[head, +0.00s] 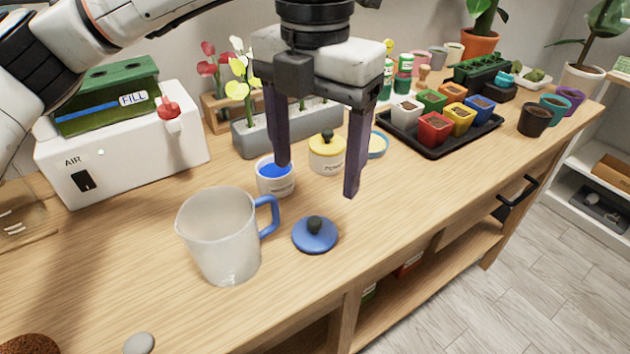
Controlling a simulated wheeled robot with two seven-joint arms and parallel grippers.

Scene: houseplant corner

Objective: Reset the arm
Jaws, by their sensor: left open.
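My left gripper (318,178) hangs over the wooden bench with its two dark fingers pointing down and spread apart. Nothing is between the fingers. Below and in front of it, a blue lid (315,236) with a black knob lies on the bench. A white jar (276,181) with blue contents stands open behind the left finger, which partly overlaps it. A white jar with a yellow lid (327,152) stands behind, between the fingers in the picture. My left arm comes in from the upper left. My right gripper is not in the picture.
A frosted jug (220,238) with a blue handle stands left of the lid. A white machine (126,147) marked AIR stands at the back left. A black tray (440,148) of coloured pots sits at the right. Bare bench (400,200) lies right of the gripper.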

